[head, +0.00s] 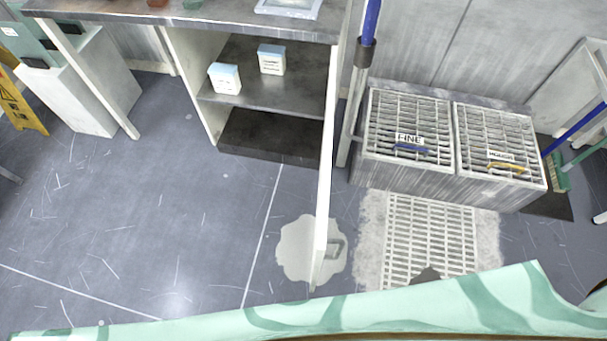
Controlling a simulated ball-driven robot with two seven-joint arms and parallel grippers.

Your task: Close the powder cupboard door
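The powder cupboard (208,110) stands under the grey bench, with its front open. Its white door (324,190) is hinged on the right side and stands wide open, swung out toward me and seen almost edge-on. Inside, two small white boxes with pale blue tops, one at the left (225,79) and one further back (271,59), sit on the shelf (262,92). Neither of my grippers is in view.
Right of the door are two slatted bins labelled FINE (405,120) and ROUGH (497,140), with a floor grate (430,235) before them. A blue-topped pole (369,25) stands by the hinge side. A pale puddle (296,250) lies under the door. The floor at left is clear.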

